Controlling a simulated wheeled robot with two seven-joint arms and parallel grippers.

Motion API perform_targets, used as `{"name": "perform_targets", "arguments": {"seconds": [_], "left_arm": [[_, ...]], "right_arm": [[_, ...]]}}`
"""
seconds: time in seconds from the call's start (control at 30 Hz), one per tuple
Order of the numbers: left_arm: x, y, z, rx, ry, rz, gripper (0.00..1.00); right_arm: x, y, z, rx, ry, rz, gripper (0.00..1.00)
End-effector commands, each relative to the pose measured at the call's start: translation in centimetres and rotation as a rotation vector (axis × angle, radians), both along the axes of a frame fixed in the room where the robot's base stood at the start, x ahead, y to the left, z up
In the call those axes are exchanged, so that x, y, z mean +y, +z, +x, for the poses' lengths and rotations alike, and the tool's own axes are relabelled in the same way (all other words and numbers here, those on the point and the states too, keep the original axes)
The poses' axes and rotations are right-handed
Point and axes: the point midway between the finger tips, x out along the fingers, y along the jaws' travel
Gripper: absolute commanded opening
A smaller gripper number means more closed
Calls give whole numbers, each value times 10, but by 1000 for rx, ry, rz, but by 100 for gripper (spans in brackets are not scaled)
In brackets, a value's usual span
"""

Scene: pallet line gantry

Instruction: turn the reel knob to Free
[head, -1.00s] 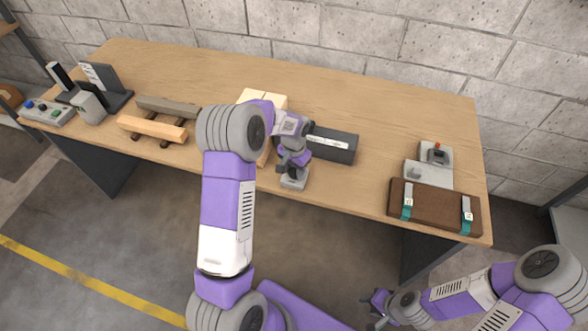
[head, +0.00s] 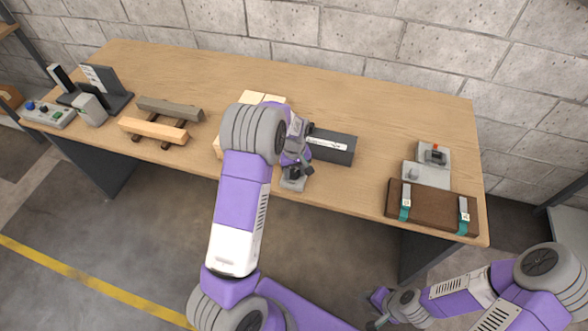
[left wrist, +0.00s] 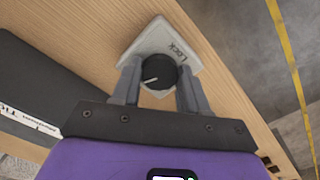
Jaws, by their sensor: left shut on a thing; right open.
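The reel knob (left wrist: 159,72) is a round black dial with a white pointer line, on a pale square plate (left wrist: 152,38). The word "Lock" is printed on the plate near the knob; I cannot read "Free". The pointer line lies toward the lower left in the left wrist view, away from "Lock". My left gripper (left wrist: 158,82) is shut on the knob, one finger on each side. In the head view, my left gripper (head: 294,171) is over the plate (head: 292,185) at the table's front edge and hides the knob. My right gripper (head: 373,311) is open and empty, low in front of the table.
A dark box (head: 333,147) with a white label lies close to my left gripper. Pale wooden blocks (head: 262,97) are partly hidden behind my left arm. A brown strapped case (head: 432,206) and a grey switch unit (head: 433,157) are at the right. The table's back middle is clear.

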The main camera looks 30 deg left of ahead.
Motion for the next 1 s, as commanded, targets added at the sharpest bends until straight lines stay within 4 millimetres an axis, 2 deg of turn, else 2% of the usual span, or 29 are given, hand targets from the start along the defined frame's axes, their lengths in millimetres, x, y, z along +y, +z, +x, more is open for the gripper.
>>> {"name": "perform_targets", "arguments": {"seconds": [0.2, 0.5, 1.0], "left_arm": [[0, 2, 1, -1, 175, 2, 13], [0, 1, 1, -2, 336, 1, 13], [0, 0, 1, -3, 400, 0, 13]], "right_arm": [[0, 8, 0, 0, 0, 0, 43], [0, 14, 0, 0, 0, 0, 43], [0, 16, 0, 0, 0, 0, 43]]}}
